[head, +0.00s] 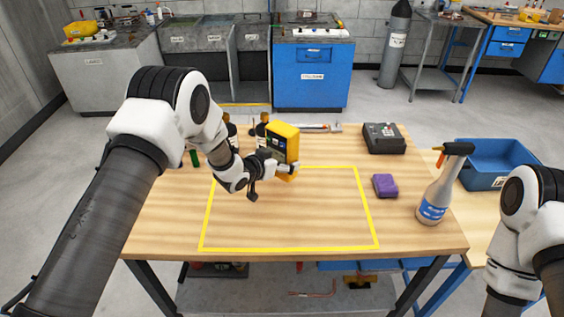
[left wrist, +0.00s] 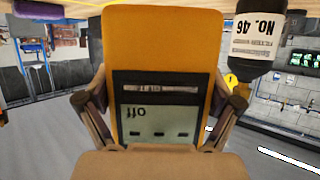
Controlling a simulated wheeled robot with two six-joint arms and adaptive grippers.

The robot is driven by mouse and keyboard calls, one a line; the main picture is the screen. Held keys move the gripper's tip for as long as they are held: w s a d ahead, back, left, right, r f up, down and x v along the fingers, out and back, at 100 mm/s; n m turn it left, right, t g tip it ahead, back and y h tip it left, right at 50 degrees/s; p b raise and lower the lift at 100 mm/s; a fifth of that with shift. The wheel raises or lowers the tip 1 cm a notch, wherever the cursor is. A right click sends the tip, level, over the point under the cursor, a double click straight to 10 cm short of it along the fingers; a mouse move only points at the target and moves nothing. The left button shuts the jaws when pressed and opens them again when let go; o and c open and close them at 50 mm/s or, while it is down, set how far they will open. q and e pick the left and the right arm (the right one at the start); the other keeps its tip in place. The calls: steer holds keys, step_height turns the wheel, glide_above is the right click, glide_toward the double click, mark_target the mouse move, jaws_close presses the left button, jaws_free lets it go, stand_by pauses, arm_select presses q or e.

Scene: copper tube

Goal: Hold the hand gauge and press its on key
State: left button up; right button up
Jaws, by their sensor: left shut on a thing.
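The hand gauge (head: 284,138) is a yellow, boxy device held upright above the back of the table. My left gripper (head: 288,170) is shut on its lower part. In the left wrist view the gauge (left wrist: 165,50) fills the middle, between the two fingers (left wrist: 163,108). Its grey screen appears upside down and reads "off", with short dark dashes. The on key cannot be made out. My right arm shows at the lower right of the head view; its gripper is out of the picture.
A yellow taped rectangle (head: 290,248) marks the wooden table. A purple block (head: 385,185), a dark box (head: 384,138), a spray bottle (head: 437,195) and a blue bin (head: 492,178) are to the right. Dark bottles (head: 231,132) stand behind my left gripper. The taped area's front is clear.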

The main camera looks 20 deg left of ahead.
mark_target(277, 174)
arm_select(q)
steer(key=shift+f, duration=0.1)
arm_select(e)
steer(key=shift+f, duration=0.1)
arm_select(q)
steer(key=shift+f+b, duration=1.95)
steer(key=shift+f, duration=0.4)
arm_select(e)
step_height(277, 174, down, 4)
steer(key=shift+r, duration=0.2)
arm_select(q)
steer(key=shift+s+f, duration=0.1)
steer(key=shift+f, duration=0.05)
arm_select(e)
jaws_close()
stand_by(2.4)
